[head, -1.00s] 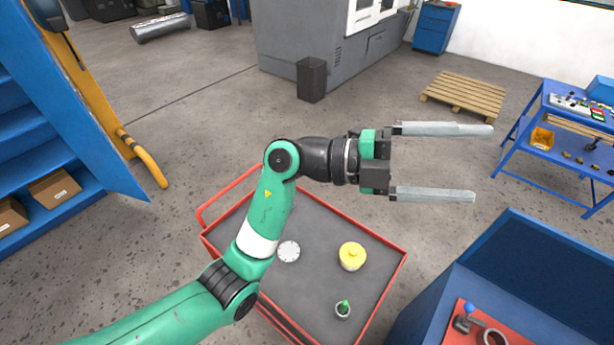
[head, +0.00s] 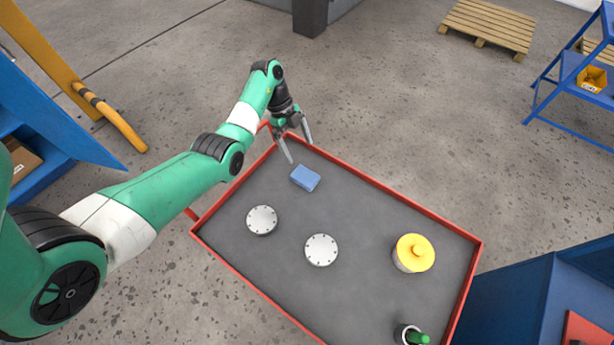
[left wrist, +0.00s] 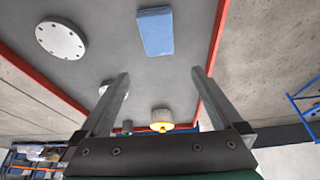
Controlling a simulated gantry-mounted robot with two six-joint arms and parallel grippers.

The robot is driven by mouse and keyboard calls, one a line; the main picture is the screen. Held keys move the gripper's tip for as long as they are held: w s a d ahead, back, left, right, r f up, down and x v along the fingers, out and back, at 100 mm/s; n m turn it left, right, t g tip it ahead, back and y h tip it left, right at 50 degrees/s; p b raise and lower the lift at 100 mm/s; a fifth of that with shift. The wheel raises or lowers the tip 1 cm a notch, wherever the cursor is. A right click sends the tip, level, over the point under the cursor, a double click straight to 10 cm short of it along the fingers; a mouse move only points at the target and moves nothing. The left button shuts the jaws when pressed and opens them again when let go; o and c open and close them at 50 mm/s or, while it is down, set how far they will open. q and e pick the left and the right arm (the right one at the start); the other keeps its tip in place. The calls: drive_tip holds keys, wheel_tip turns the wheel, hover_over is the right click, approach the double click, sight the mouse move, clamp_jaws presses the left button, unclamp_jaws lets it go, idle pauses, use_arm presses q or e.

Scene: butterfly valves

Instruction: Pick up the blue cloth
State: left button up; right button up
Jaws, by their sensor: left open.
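The blue cloth (head: 305,178) is a small folded block lying flat on the grey top of the red-rimmed cart (head: 345,290), near its far left corner. It also shows in the left wrist view (left wrist: 155,32), beyond the fingertips and near the red rim. My left gripper (head: 299,150) is open and empty. Its fingers point down toward the cart by the far rim, just behind the cloth and apart from it. In the left wrist view the two fingers (left wrist: 160,72) are spread with nothing between them. My right gripper is not in view.
Two round metal discs, one (head: 262,220) at left and one (head: 321,250) in the middle, lie on the cart. A yellow-lidded container (head: 413,253) and a green-tipped bottle (head: 412,335) stand at right. The red rim borders the cart. Blue shelving (head: 60,120) stands left.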

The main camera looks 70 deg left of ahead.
use_arm(q)
wheel_tip(320, 180, down, 2)
drive_tip(key=s+a, duration=0.1)
drive_tip(key=s, duration=0.1)
drive_tip(key=b, duration=0.3)
hover_over(304, 176)
drive_tip(key=a, duration=0.2)
drive_tip(key=shift+n, duration=0.3)
drive_tip(key=f, duration=0.5)
drive_tip(key=shift+s+d+f, duration=0.1)
drive_tip(key=shift+s+f, duration=0.25)
drive_tip(key=shift+s, duration=0.05)
drive_tip(key=b+x, duration=0.3)
drive_tip(key=x, duration=0.2)
drive_tip(key=shift+s+a+f, duration=0.1)
drive_tip(key=shift+s+a, duration=0.05)
drive_tip(key=shift+a, duration=0.05)
drive_tip(key=shift+d+f, duration=0.1)
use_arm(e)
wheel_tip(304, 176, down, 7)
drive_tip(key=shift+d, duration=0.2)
use_arm(q)
drive_tip(key=shift+f, duration=0.15)
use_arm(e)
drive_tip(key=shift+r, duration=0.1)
use_arm(q)
drive_tip(key=shift+c, duration=0.2)
